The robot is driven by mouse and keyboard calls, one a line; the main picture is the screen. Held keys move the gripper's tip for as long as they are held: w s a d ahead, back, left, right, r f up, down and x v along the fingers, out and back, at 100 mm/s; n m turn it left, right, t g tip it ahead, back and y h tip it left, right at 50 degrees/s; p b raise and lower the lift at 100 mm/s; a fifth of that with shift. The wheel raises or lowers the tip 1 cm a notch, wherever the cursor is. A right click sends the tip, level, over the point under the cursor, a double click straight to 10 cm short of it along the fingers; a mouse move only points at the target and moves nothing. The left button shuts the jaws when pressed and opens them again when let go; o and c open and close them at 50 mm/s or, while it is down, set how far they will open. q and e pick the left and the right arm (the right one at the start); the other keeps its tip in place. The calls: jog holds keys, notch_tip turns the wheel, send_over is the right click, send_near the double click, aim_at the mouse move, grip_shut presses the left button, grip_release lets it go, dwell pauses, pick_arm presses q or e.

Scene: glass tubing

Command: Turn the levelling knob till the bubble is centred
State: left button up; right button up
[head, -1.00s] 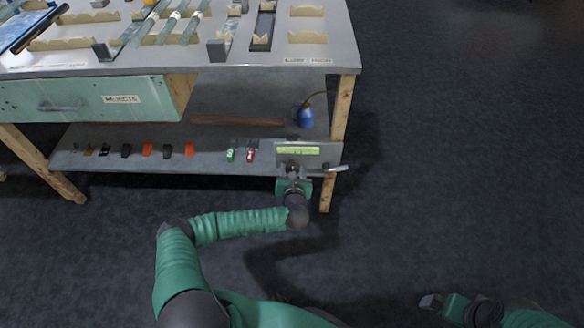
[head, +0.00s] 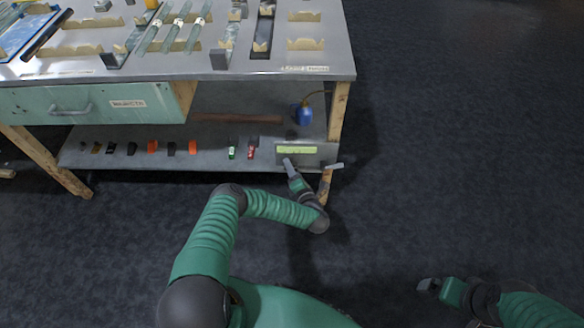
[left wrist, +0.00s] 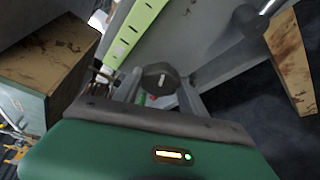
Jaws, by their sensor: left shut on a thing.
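The yellow-green level vial (head: 296,149) lies on a grey panel (head: 324,150) at the right end of the table's lower shelf. It also shows in the left wrist view (left wrist: 137,28), with dark marks along it; I cannot make out where the bubble sits. The dark faceted levelling knob (left wrist: 160,76) with a white mark is just below the vial in the left wrist view. My left gripper (head: 288,163) is shut on the knob, a finger on each side. My right gripper (head: 428,285) is far off at lower right, over the floor; its jaws are too small to read.
A grey lever (head: 334,166) sticks out right of the panel, near a wooden table leg (head: 325,186). A blue bottle (head: 304,115) and several small coloured items, including a red one (head: 252,149), stand on the shelf. The floor to the right is clear.

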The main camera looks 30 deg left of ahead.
pick_arm(q)
jog(key=shift+s+f+m+t+y+b, duration=0.1)
jog(key=shift+f+m+t+y+b, duration=0.5)
jog(key=shift+m, duration=2.4)
jog(key=shift+w+r+m+t+y+b, duration=0.15)
jog(key=shift+m+t+b, duration=0.55)
jog(key=shift+m+t, duration=1.55)
jog(key=shift+s+f+m+t+y+b, duration=0.25)
jog(key=shift+m+b, duration=0.4)
jog(key=shift+m, duration=3.1)
jog(key=shift+w, duration=0.1)
jog(key=o, duration=1.4)
jog(key=shift+c, duration=0.2)
jog(key=shift+r, duration=0.1)
